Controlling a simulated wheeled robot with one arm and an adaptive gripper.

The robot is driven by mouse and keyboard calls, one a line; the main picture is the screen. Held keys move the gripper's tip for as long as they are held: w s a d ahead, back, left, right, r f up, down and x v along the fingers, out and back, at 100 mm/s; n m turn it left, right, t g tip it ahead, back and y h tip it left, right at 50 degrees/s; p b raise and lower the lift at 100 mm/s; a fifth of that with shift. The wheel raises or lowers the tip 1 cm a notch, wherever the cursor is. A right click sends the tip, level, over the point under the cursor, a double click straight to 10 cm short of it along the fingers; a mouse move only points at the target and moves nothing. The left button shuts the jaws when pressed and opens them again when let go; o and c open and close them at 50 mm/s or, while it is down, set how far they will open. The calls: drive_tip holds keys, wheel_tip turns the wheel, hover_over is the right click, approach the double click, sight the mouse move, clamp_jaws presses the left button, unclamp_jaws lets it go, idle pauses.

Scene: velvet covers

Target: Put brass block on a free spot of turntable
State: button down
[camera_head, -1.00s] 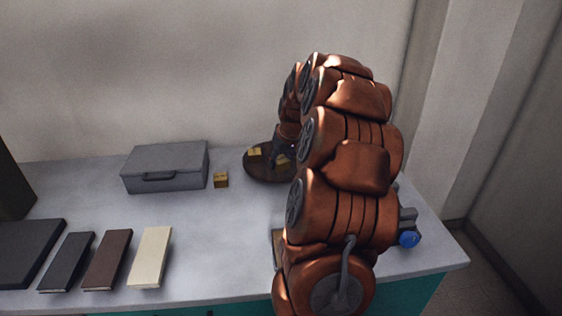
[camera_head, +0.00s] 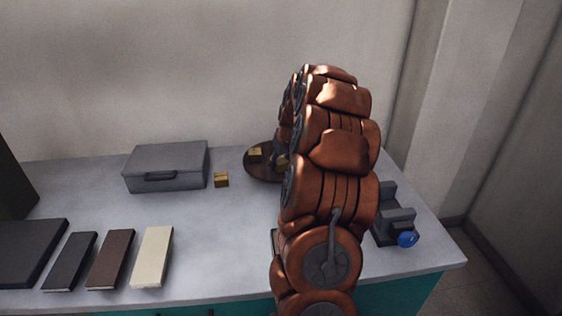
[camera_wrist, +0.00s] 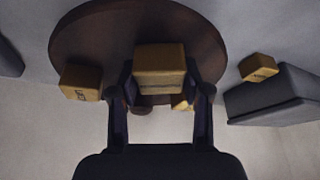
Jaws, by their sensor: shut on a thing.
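The turntable (camera_head: 250,172) is a dark brown round disc at the back of the table; it fills the top of the wrist view (camera_wrist: 80,40). My gripper (camera_wrist: 161,88) is shut on a brass block (camera_wrist: 159,60), with one dark finger on each side. The held block is over the turntable; I cannot tell whether it touches it. Another brass block (camera_wrist: 80,80) is at the turntable's edge, left in the wrist view. A further block (camera_wrist: 181,103) shows partly behind the held one. In the head view a block (camera_head: 255,155) sits on the turntable's left part.
One more brass block (camera_head: 221,180) stands on the table beside a grey case (camera_head: 168,168). Several flat book-like slabs (camera_head: 110,260) lie at front left. A dark device with a blue knob (camera_head: 407,239) stands at the right. The table's middle is clear.

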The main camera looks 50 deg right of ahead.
drive_tip(key=shift+f, duration=0.3)
drive_tip(key=shift+f, duration=0.1)
drive_tip(key=c, duration=0.5)
unclamp_jaws()
drive_tip(key=shift+c, duration=0.2)
drive_tip(key=shift+s+r, duration=0.15)
drive_tip(key=shift+r, duration=0.3)
drive_tip(key=b+v, duration=0.1)
drive_tip(key=v, duration=1)
drive_tip(key=shift+b, duration=0.35)
